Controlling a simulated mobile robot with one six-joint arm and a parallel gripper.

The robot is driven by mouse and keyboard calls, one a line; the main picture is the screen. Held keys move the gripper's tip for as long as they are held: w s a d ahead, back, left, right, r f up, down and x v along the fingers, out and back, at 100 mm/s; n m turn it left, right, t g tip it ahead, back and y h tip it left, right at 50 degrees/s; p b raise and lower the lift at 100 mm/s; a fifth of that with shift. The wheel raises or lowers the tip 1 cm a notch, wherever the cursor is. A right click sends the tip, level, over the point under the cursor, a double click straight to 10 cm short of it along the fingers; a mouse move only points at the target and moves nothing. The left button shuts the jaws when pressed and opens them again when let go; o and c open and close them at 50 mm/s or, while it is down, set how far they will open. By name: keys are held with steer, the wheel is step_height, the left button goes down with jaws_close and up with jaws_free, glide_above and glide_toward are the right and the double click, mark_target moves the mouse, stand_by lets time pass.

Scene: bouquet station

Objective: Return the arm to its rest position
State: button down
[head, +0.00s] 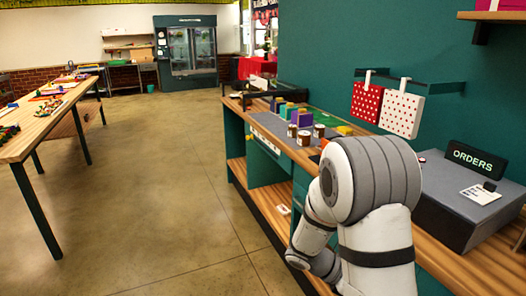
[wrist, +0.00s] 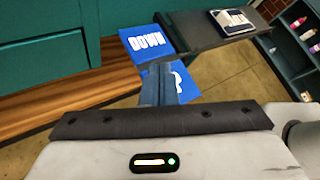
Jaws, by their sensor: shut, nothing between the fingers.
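My arm, white and grey, is bent in front of the counter (head: 462,262) at the right of the head view. My gripper's fingers cannot be made out in that view. In the wrist view my gripper (wrist: 160,72) is shut and empty, its narrow fingers close together. Beyond the fingers is a blue panel marked "DOWN" (wrist: 146,42). Another blue panel (wrist: 186,84) is partly hidden behind the fingers, so its word is not fully readable.
A long table (head: 40,125) with flowers stands at left. The floor (head: 160,190) between is clear.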

steer(key=s+a+r+m+t+y, duration=0.3)
steer(key=s+a+r+m+y, duration=0.2)
steer(key=m, duration=0.5)
steer(key=s+a+r+m+t+y+p, duration=0.1)
steer(key=s+a+r+m+t+y, duration=0.1)
steer(key=s+a+r+m+y, duration=0.4)
step_height(320, 180, up, 2)
steer(key=m, duration=0.4)
steer(key=shift+s+a+r+t+y, duration=0.2)
steer(key=shift+a+r+t+y, duration=0.05)
steer(key=shift+a+t+y, duration=0.15)
steer(key=shift+d, duration=0.1)
